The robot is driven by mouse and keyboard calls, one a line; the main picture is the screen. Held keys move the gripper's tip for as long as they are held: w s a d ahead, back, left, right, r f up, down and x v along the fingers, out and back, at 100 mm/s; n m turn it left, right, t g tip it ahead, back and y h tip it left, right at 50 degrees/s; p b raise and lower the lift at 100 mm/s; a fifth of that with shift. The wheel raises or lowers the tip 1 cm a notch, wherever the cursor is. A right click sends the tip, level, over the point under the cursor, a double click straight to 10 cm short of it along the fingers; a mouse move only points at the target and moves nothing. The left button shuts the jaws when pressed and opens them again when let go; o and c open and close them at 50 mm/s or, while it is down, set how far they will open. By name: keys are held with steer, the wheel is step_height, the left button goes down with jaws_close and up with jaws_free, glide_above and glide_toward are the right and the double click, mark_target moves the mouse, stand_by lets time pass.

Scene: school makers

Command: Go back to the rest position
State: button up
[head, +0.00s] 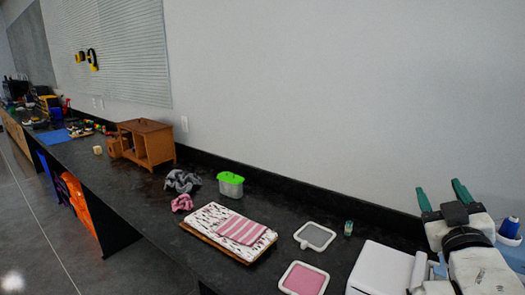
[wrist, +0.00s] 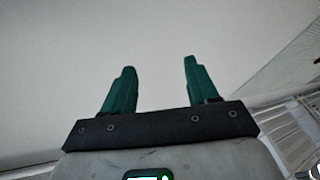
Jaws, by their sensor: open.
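My gripper (head: 442,196) is at the right of the head view, raised in front of the wall above the counter's right end. Its two green fingers are apart with nothing between them. In the wrist view my gripper (wrist: 156,88) also shows both green fingers spread and empty, against a plain pale surface. My gripper touches nothing that I can see.
A long dark counter (head: 140,190) runs along the wall. It holds a wooden cabinet (head: 157,143), a green-lidded container (head: 230,184), a folded patterned cloth (head: 209,218), two framed trays (head: 314,236) (head: 304,279) and a white box (head: 380,270). Floor (head: 50,220) at left is open.

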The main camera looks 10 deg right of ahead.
steer(key=s+a+f+g+y, duration=0.2)
steer(key=a+f+g, duration=0.1)
steer(key=f, duration=0.6)
steer(key=s+a+f+m+g+y, duration=0.1)
steer(key=s+a+f+g+y, duration=0.15)
steer(key=f, duration=0.65)
steer(key=s+a+f+g+y, duration=0.2)
steer(key=s+a+f+g, duration=0.15)
steer(key=f, duration=0.55)
steer(key=s+a+f+g+y, duration=0.1)
steer(key=s+a+f+g, duration=0.1)
steer(key=s+f, duration=0.3)
steer(key=s+a+f+g+y, duration=0.1)
steer(key=s+a+f+g, duration=0.2)
steer(key=s, duration=0.6)
steer(key=s+a+f+n+g+y, duration=0.1)
steer(key=s+a+f+g, duration=0.2)
steer(key=s+f, duration=0.3)
steer(key=shift+s+f, duration=0.3)
steer(key=shift+s, duration=0.15)
